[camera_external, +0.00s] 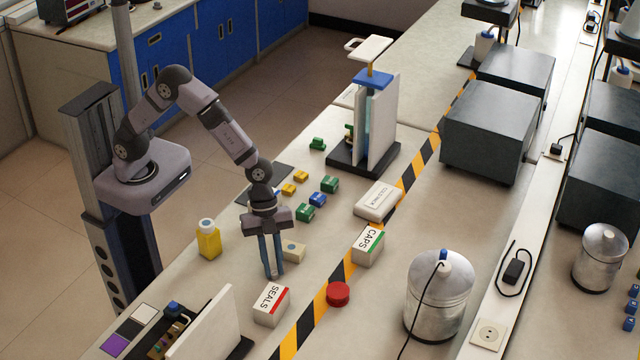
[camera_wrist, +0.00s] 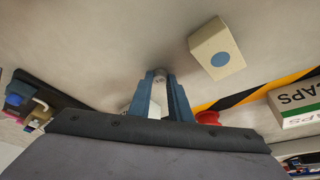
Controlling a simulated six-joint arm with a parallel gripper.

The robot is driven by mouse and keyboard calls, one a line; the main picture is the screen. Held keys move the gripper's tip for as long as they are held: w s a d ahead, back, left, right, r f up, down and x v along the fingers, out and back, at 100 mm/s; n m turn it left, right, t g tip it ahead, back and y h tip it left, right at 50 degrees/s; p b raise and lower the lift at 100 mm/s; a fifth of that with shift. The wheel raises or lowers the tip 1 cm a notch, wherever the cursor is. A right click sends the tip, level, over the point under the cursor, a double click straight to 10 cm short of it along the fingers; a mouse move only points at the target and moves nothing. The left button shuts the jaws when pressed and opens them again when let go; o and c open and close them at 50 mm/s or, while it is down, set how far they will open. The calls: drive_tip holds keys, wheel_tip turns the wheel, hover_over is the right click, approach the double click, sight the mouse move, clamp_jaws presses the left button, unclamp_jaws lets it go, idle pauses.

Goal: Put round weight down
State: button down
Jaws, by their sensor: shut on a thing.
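My gripper (camera_external: 273,271) points straight down close above the table (camera_external: 225,285), between the yellow bottle and the beige block. In the wrist view my gripper (camera_wrist: 160,82) has its blue fingers shut on a small grey round weight (camera_wrist: 159,75). Only the top of the weight shows between the fingertips. In the outside view the fingers hide it. I cannot tell whether the weight touches the table.
A beige block with a dot (camera_external: 294,251) stands just right of my fingers. The SEALS box (camera_external: 270,304) is in front, the yellow bottle (camera_external: 208,240) to the left. A CAPS box (camera_external: 367,246) and red round piece (camera_external: 338,294) lie further right. Bare table lies left of the fingers.

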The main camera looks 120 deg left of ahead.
drive_tip(key=shift+f, duration=0.15)
drive_tip(key=c, duration=1.6)
unclamp_jaws()
drive_tip(key=shift+c, duration=0.2)
drive_tip(key=shift+r, duration=0.3)
drive_tip(key=b+v, duration=0.1)
drive_tip(key=v, duration=1.1)
drive_tip(key=shift+f, duration=0.1)
drive_tip(key=s+f+n+g+y+p, duration=0.1)
drive_tip(key=s+n+g+y+p, duration=0.2)
drive_tip(key=s, duration=2)
drive_tip(key=n+p, duration=0.3)
drive_tip(key=n, duration=0.3)
drive_tip(key=shift+s+a+f, duration=0.25)
drive_tip(key=shift+a+f, duration=0.05)
drive_tip(key=shift+f, duration=0.05)
